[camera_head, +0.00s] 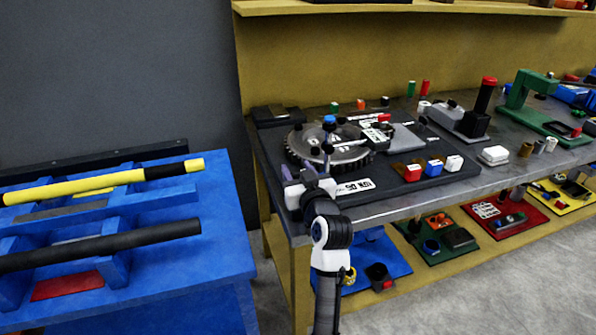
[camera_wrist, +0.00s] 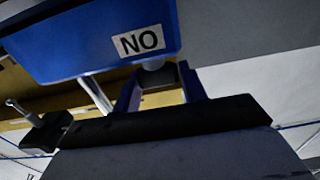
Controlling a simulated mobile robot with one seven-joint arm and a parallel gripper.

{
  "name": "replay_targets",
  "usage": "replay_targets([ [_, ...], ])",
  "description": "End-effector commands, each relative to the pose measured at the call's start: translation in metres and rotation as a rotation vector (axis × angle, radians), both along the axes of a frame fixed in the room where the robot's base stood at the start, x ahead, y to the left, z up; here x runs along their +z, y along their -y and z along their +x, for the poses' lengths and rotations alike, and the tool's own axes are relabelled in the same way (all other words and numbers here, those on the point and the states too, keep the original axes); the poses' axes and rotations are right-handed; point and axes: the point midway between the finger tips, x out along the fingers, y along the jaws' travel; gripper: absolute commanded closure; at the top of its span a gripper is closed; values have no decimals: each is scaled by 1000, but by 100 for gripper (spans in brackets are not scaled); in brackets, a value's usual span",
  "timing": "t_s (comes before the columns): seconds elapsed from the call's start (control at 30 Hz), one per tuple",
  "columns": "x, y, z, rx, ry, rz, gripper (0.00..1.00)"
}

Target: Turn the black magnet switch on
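The positioner's round toothed grey disc (camera_head: 352,153) lies on a dark base on the bench, with upright posts on it, one with a blue top (camera_head: 329,119). My gripper (camera_head: 309,178) is at the front left of the disc, overlapping it in the head view. In the wrist view, the two finger shapes of my gripper (camera_wrist: 158,90) stand apart. I cannot pick out the black magnet switch with certainty.
Red, blue and white blocks (camera_head: 433,167) sit right of the disc. A red-topped black post (camera_head: 484,100) and a green frame (camera_head: 530,95) stand farther right. A blue rack (camera_head: 170,250) with yellow and black bars is at left. A shelf (camera_head: 400,7) hangs above.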

Motion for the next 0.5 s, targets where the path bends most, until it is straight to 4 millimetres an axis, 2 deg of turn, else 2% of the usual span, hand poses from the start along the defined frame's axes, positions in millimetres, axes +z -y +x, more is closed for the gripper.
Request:
replay_targets([
  [0.03, 0, 0, 0, 0, 0, 0, 65],
  [0.2, 0, 0, 0, 0, 0, 0, 85],
  [0.5, 1, 0, 0, -34, -2, 0, 85],
])
